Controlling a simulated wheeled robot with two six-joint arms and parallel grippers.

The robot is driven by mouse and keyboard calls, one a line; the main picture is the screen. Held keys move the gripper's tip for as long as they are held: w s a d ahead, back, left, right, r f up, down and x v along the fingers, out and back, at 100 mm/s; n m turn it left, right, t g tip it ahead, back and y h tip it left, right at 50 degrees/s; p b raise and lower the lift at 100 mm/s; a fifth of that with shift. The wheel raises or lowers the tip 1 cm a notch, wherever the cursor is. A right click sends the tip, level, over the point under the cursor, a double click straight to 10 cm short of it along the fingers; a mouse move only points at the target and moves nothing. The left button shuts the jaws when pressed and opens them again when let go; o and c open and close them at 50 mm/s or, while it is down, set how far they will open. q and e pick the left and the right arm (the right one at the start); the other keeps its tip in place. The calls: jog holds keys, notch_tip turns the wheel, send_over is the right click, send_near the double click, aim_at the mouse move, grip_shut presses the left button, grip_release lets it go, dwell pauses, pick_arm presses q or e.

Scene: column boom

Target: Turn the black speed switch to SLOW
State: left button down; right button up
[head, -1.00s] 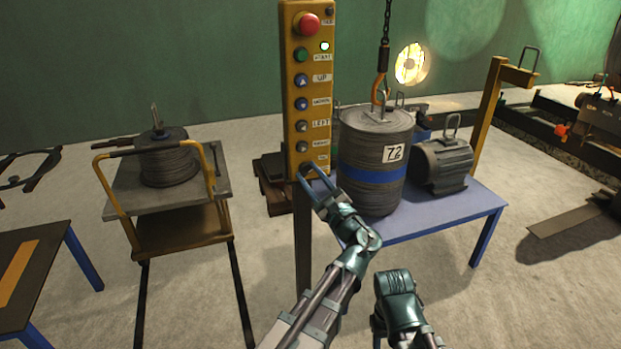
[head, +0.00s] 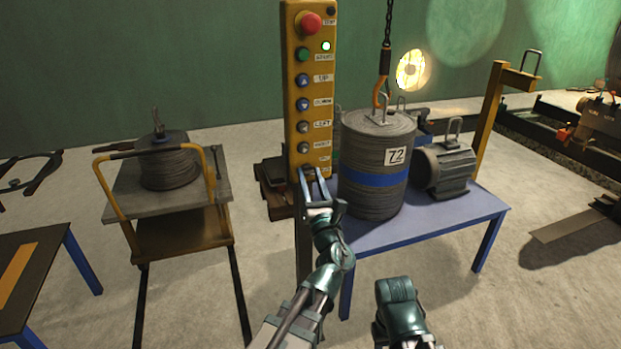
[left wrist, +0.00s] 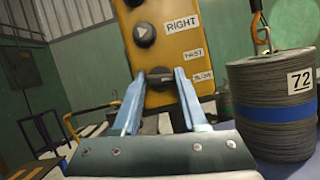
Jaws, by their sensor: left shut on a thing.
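The yellow control box (head: 301,85) hangs upright in the head view, with a column of buttons and white labels. Its lower end also shows in the left wrist view (left wrist: 189,42). The black speed switch (left wrist: 160,76) sits at the bottom of the box, beside two small labels that are hard to read. My left gripper (head: 311,172) reaches up to the box's lower end. In the left wrist view its blue fingers (left wrist: 160,80) stand on either side of the switch, shut on it. In the head view the fingers hide the switch. Only a teal part of my right arm shows; its fingers are not visible.
A grey drum (head: 372,190) marked 72 hangs from a hook (head: 381,92) close right of the box, over a blue table (head: 440,215). A motor (head: 446,165) stands on that table. A cart with a cable reel (head: 165,165) is at left.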

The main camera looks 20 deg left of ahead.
pick_arm(q)
jog(key=shift+m+t+h, duration=0.3)
jog(key=shift+m+h, duration=0.2)
jog(key=shift+m, duration=0.4)
pick_arm(e)
jog(key=shift+r, duration=0.1)
pick_arm(q)
jog(key=shift+c, duration=2.2)
grip_release()
